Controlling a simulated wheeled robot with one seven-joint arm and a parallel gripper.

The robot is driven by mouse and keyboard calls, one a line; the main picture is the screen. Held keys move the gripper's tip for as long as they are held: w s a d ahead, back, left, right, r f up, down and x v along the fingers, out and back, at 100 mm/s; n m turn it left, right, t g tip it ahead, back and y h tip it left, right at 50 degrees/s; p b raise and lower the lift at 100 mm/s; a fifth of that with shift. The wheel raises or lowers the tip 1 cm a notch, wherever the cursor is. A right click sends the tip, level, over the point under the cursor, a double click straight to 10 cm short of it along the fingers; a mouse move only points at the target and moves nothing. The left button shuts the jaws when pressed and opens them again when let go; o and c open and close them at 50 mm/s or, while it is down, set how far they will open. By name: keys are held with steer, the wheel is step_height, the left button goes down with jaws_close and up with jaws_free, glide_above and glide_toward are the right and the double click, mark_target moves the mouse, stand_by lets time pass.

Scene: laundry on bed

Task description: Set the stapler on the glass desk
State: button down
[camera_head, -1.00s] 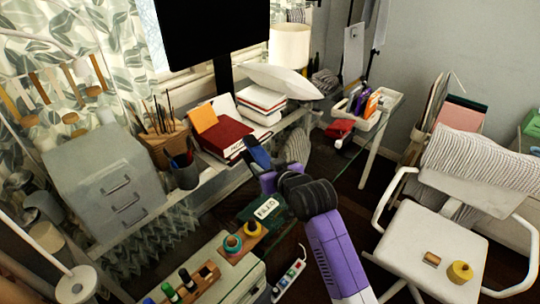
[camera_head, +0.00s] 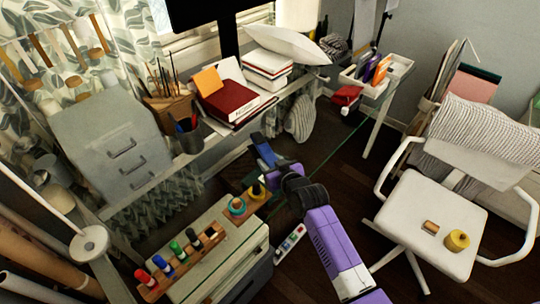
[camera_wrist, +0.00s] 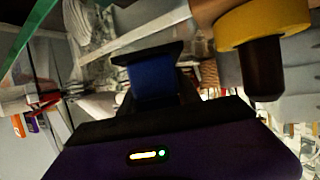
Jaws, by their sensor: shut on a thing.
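My gripper (camera_head: 268,158) is shut on a blue object, which I take to be the stapler (camera_head: 262,146). The stapler also shows in the wrist view (camera_wrist: 152,82), between the dark fingers; much of it is hidden by them. I cannot tell whether the stapler touches the glass.
A red book stack (camera_head: 232,98), a pen cup (camera_head: 190,135) and a grey drawer box (camera_head: 110,140) stand along the back. A marker rack (camera_head: 180,262) is at the front left. A white tray (camera_head: 398,66) and a white chair (camera_head: 425,225) are to the right.

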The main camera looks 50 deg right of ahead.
steer(key=shift+w+f, duration=0.15)
steer(key=shift+f, duration=0.2)
steer(key=shift+f, duration=0.2)
steer(key=c, duration=0.8)
jaws_free()
steer(key=shift+f, duration=0.2)
steer(key=shift+c, duration=0.2)
